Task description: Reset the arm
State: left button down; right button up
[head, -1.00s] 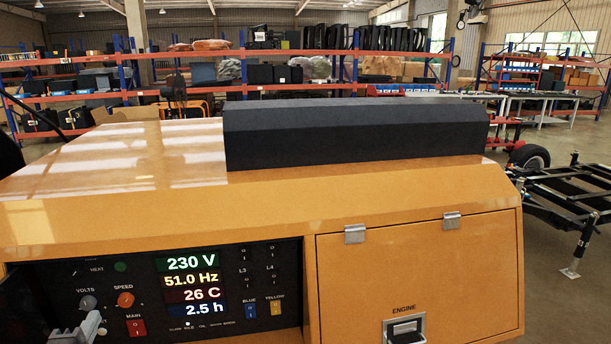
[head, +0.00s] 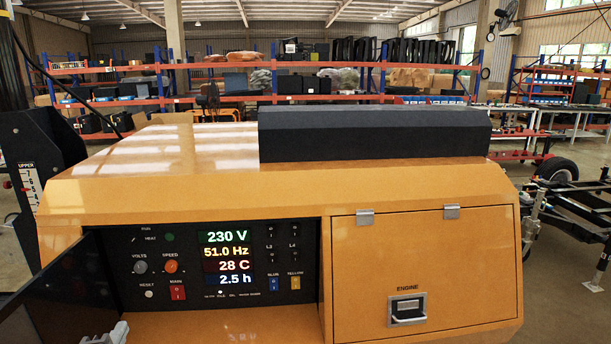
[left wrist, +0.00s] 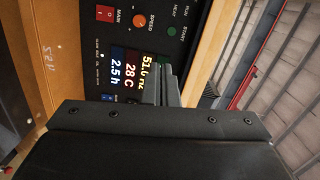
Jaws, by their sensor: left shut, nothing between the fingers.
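My left gripper (head: 107,334) shows at the bottom left of the head view, low in front of the control panel (head: 205,262). Its light grey fingers are shut with nothing between them, apart from the panel. In the left wrist view the fingers (left wrist: 160,88) point toward the panel, which appears turned on its side. The display (head: 226,258) is lit and reads 230 V, 51.0 Hz, 28 C and 2.5 h. The red MAIN switch (head: 178,293), the orange SPEED knob (head: 171,267) and the grey VOLTS knob (head: 140,267) are uncovered. My right gripper is out of view.
The orange generator housing (head: 420,190) fills the front, with a dark block (head: 370,133) on top. An open dark panel door (head: 70,295) stands at left, near my left gripper. The ENGINE hatch (head: 425,270) is closed. Shelves (head: 330,98) stand far behind.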

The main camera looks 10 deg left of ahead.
pick_arm(q)
jog(key=s+d+f+n+g+h, duration=0.2)
jog(key=s+d+f+n+g, duration=0.45)
jog(key=s+f, duration=0.35)
jog(key=s+d+f+n+g+h, duration=0.2)
jog(key=s+d+f+n+g, duration=0.5)
jog(key=s, duration=0.5)
notch_tip(320, 180, down, 26)
jog(key=s+f+g+h, duration=0.1)
jog(key=s+f, duration=1.4)
jog(key=shift+s+d, duration=0.25)
jog(key=shift+d, duration=0.15)
